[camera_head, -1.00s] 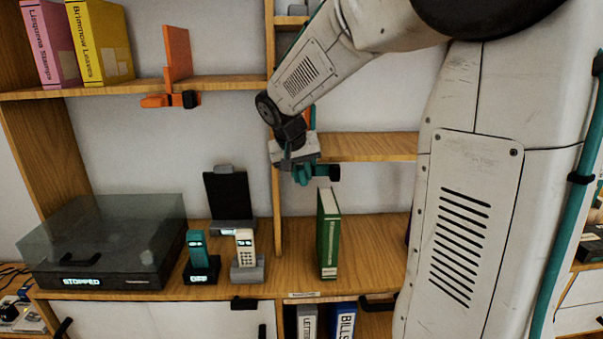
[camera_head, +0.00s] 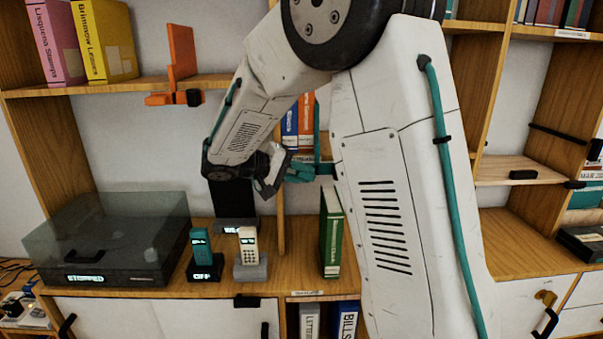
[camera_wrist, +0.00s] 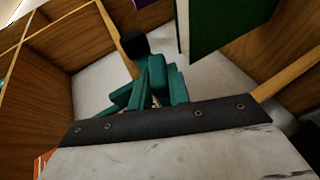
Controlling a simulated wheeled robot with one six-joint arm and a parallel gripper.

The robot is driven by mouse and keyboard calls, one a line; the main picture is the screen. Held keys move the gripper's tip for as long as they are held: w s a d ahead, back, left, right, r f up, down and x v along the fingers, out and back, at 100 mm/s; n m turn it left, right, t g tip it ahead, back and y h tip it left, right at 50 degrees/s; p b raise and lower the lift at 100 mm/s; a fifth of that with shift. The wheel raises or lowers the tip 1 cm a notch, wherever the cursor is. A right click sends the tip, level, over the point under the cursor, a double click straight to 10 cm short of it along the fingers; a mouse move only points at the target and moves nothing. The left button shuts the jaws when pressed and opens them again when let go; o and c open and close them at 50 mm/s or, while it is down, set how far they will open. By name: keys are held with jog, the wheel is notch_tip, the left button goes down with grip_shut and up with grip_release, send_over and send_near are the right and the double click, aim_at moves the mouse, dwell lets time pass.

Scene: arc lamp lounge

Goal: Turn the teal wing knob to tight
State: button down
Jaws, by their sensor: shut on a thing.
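The teal wing knob (camera_head: 291,173) is at the left end of a teal clamp at the middle shelf's left end, beside the upright. A thin teal plate (camera_head: 317,135) rises from the clamp, and a black end piece (camera_head: 325,168) is at its right. My gripper (camera_head: 278,178) reaches the knob from the left and is shut on it. In the wrist view the knob (camera_wrist: 146,88) is among teal parts just beyond my gripper's dark edge, partly hidden. I cannot make out its exact angle or any tightness mark.
An orange clamp (camera_head: 174,98) with an upright plate is on the upper left shelf. A green book (camera_head: 331,232) stands below the knob. Two handsets (camera_head: 202,254) and a turntable (camera_head: 113,245) reading "STOPPED" are on the lower left. Binders (camera_head: 298,125) stand behind the clamp.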

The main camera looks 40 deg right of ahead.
jog(key=shift+f+n+g+h, duration=0.15)
jog(key=shift+n+g+h, duration=0.15)
jog(key=shift+h, duration=0.7)
jog(key=shift+f+n+g+h, duration=0.15)
jog(key=shift+n+h, duration=0.25)
jog(key=shift+h, duration=0.6)
jog(key=shift+g, duration=0.25)
jog(key=c, duration=1.3)
grip_release()
jog(key=shift+a, duration=0.1)
jog(key=v, duration=0.7)
jog(key=shift+a, duration=0.35)
